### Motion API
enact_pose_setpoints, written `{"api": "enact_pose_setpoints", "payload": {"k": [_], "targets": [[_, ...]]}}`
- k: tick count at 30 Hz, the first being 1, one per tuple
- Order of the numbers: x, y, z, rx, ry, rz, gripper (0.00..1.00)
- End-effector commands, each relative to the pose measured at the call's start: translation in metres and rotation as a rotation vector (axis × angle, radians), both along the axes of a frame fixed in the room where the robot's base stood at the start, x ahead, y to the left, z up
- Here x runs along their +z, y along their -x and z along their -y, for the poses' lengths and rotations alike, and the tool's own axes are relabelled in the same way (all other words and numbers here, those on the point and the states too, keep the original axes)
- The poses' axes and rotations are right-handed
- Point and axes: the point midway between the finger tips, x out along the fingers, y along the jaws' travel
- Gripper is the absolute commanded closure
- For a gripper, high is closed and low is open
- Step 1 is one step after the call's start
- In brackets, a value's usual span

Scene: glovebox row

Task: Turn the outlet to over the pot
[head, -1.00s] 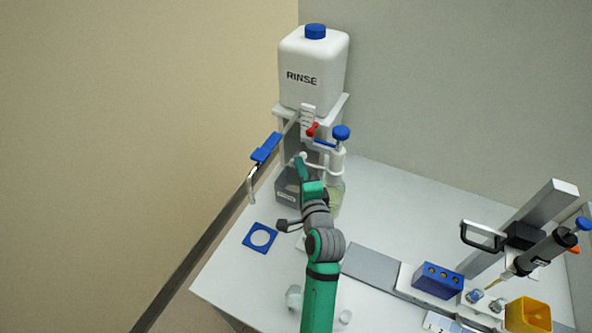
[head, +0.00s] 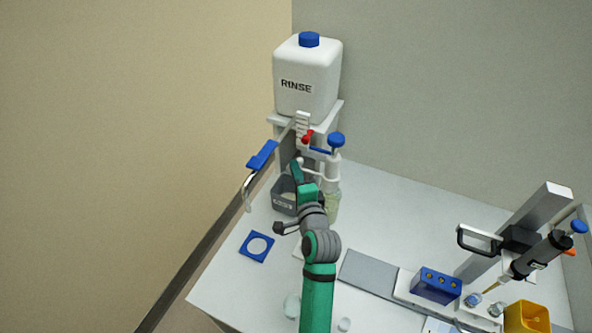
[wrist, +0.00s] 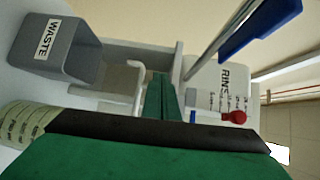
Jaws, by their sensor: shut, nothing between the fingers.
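The outlet is a thin white bent tube (wrist: 139,82) in the wrist view, beside my fingers; its short bent end points towards the grey WASTE tub (wrist: 80,55). In the head view the tub (head: 283,196) stands below the rinse stand, partly behind my arm. A pale greenish graduated pot (head: 333,206) stands to its right, partly covered by my arm; it also shows at the lower left of the wrist view (wrist: 28,124). My gripper (wrist: 162,94) is shut and empty, close by the tube. Whether it touches the tube I cannot tell.
A white RINSE tank (head: 305,80) sits on a stand above, with a red tap (head: 308,137) and blue knob (head: 337,139). A blue-handled bar (head: 262,155) is to the left.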

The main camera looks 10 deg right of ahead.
Motion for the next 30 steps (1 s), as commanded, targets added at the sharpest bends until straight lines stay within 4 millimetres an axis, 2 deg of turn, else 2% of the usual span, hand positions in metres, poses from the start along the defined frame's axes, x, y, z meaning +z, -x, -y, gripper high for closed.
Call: {"api": "enact_pose_setpoints", "payload": {"k": [8, 14, 21, 30], "targets": [[0.001, 0.022, -0.022, 0.009, 0.0, -0.001, 1.0], [0.004, 0.057, -0.044, 0.013, -0.001, -0.001, 1.0], [0.007, 0.095, -0.052, -0.004, -0.001, -0.001, 1.0], [0.008, 0.113, -0.058, -0.011, 0.0, -0.001, 1.0]]}}
